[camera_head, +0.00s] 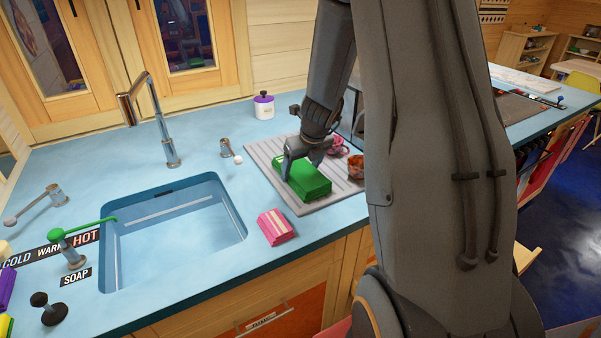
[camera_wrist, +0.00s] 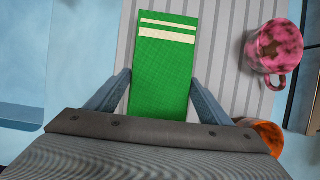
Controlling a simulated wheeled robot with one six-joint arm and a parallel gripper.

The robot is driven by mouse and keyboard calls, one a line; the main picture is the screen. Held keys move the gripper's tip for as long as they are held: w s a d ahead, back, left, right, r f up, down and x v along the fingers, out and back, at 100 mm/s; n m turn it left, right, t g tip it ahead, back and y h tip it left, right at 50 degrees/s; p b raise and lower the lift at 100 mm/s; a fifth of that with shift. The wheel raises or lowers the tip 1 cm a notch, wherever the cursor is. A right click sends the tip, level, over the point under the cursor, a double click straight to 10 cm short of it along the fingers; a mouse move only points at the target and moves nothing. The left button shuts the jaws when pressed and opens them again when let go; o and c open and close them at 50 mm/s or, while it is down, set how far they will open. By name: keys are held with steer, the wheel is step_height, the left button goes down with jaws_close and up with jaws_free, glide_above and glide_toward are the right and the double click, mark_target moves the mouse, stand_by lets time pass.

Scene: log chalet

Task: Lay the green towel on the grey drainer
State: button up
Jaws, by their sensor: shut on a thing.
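The green towel (camera_head: 307,181) is a folded block lying on or just over the grey drainer (camera_head: 324,203); I cannot tell whether it touches. In the wrist view the towel (camera_wrist: 162,75) shows two cream stripes at its far end, and the ribbed drainer (camera_wrist: 236,95) spreads under it on both sides. My gripper (camera_head: 303,160) points down over the drainer and is shut on the towel. Its two fingers stand on either side of the towel in the wrist view (camera_wrist: 160,95). The towel's near end is hidden behind the gripper body.
A pink mug (camera_wrist: 272,48) and an orange mug (camera_wrist: 268,135) stand on the drainer's right side, close to my gripper. A pink striped towel (camera_head: 275,226) lies on the blue counter left of the drainer. The sink (camera_head: 175,235) is further left. A white jar (camera_head: 263,107) stands behind.

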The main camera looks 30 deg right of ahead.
steer(key=shift+f, duration=0.25)
steer(key=shift+f, duration=0.15)
steer(key=o, duration=1.1)
steer(key=shift+c, duration=0.2)
steer(key=v, duration=1.2)
steer(key=s+a+n+g, duration=0.1)
steer(key=s+a+n, duration=0.7)
steer(key=n, duration=0.9)
steer(key=s+a+f+n+g, duration=0.1)
steer(key=s+a+n, duration=0.7)
steer(key=n, duration=1)
steer(key=shift+s+a+f+n+p, duration=0.3)
steer(key=shift+s+p, duration=0.15)
steer(key=shift+s, duration=0.2)
